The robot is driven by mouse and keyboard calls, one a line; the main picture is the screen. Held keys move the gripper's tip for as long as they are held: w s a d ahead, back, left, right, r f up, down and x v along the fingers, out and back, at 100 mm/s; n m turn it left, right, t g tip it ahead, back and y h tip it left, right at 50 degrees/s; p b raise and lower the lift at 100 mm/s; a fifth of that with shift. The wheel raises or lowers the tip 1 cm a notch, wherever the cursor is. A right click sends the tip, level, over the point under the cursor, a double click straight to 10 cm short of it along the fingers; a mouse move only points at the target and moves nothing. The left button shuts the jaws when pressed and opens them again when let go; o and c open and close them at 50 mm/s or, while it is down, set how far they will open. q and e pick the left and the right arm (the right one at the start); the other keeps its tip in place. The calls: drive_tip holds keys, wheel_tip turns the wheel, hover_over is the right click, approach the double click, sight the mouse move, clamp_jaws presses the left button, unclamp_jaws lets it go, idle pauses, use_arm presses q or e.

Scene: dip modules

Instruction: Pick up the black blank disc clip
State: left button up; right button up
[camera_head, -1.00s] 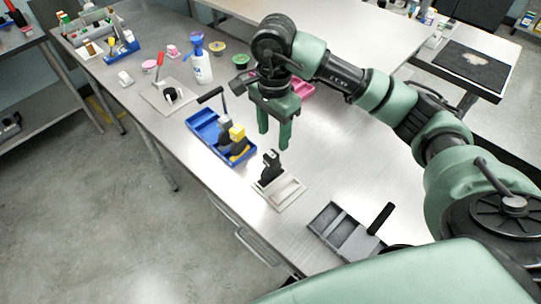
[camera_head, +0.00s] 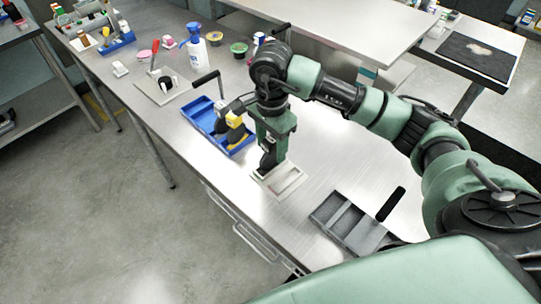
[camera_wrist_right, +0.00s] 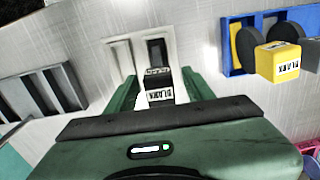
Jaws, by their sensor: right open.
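The black blank disc clip (camera_head: 267,161) stands upright in a white holder (camera_head: 291,187) on the metal bench, partly hidden by my right gripper in the head view. In the right wrist view its black block (camera_wrist_right: 159,92) shows a white label reading "BLANK". My right gripper (camera_head: 272,148) is pointing down over the clip. In the wrist view its green fingers (camera_wrist_right: 158,84) are open, one on each side of the clip's top. I cannot tell whether they touch it. My left gripper is not in view.
A blue tray (camera_head: 198,112) with a yellow-topped clip (camera_head: 236,119) and a dark handle stands close by on the left. A grey tray (camera_head: 345,222) with a black handle (camera_head: 391,204) lies to the right. A spray bottle (camera_head: 196,50) and small tubs stand farther back.

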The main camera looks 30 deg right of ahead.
sight(271, 166)
wheel_tip(271, 166, down, 4)
drive_tip(key=shift+a+r+p, duration=0.15)
drive_tip(key=shift+r+p, duration=0.1)
drive_tip(key=shift+p, duration=0.5)
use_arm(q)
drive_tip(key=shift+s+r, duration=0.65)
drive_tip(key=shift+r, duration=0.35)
use_arm(e)
drive_tip(key=shift+f, duration=0.3)
clamp_jaws()
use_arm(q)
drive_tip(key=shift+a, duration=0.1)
use_arm(e)
drive_tip(key=shift+r, duration=0.15)
